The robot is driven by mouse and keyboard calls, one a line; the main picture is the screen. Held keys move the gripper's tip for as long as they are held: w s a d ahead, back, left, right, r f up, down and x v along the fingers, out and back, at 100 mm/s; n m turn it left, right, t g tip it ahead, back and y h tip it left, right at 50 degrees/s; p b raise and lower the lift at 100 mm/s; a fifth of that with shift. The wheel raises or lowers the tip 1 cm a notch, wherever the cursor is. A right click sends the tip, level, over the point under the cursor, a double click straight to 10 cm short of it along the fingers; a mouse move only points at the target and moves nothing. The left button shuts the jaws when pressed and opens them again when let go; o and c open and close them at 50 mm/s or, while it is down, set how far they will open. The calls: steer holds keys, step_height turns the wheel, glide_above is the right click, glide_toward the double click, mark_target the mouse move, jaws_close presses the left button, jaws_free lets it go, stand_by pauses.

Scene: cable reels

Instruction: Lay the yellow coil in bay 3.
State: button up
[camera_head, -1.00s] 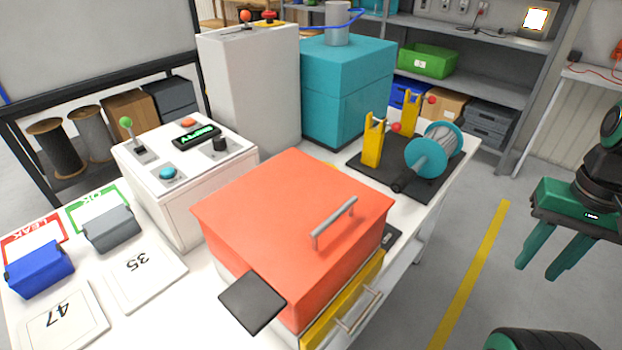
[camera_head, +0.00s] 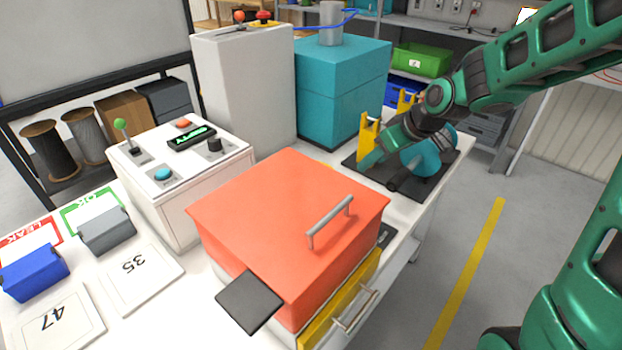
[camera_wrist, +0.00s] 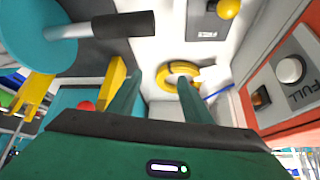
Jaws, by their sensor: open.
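The yellow coil (camera_wrist: 164,76), a ring, lies on the white surface in the wrist view, beyond my fingers, with one fingertip overlapping its right side. In the head view the orange-lidded box (camera_head: 285,210) hides most of that spot; a yellow sliver shows behind the lid. My gripper (camera_head: 372,161) hangs over the bench's far right, by the reel stand. In the wrist view my gripper (camera_wrist: 159,78) is open, with nothing between its fingers. I cannot make out a bay marked 3.
The teal reel (camera_head: 425,155) and yellow posts (camera_head: 368,137) stand close beside my gripper. Its black crank handle (camera_wrist: 123,24) sticks out in the wrist view. A white control box (camera_head: 180,190) and tall grey cabinet (camera_head: 245,85) stand left and behind.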

steer(key=w+a+f+n+y, duration=0.1)
steer(key=w+a+f, duration=0.2)
steer(key=w+f, duration=0.1)
steer(key=w+a+f+n+y, duration=0.1)
steer(key=w+a+f, duration=0.2)
steer(key=w, duration=0.2)
steer(key=w+a+f, duration=0.4)
steer(key=w, duration=0.1)
steer(key=shift+f+n+t+y, duration=0.35)
steer(key=shift+n+t+y, duration=0.05)
jaws_close()
